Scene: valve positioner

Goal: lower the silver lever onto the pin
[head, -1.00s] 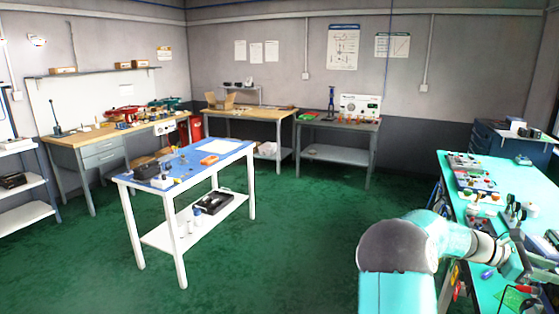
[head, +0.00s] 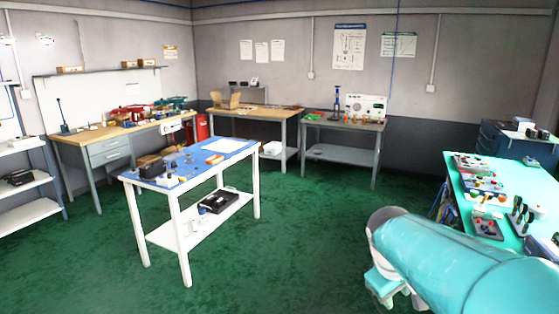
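I cannot make out the silver lever or its pin in the head view; things on the benches are too small to tell. A red valve-like device (head: 131,114) and a teal one (head: 172,103) sit on the wooden bench (head: 88,142) at the back left. My teal arm fills the lower right corner, with its elbow or wrist end toward the middle of the picture. My gripper does not show; it is hidden behind the arm or below the frame.
A white table with a blue top (head: 182,166) stands left of centre, with small parts on it. A teal-topped table (head: 462,215) with devices and a tool rack is at right, partly behind my arm. Green floor (head: 300,240) between them is clear.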

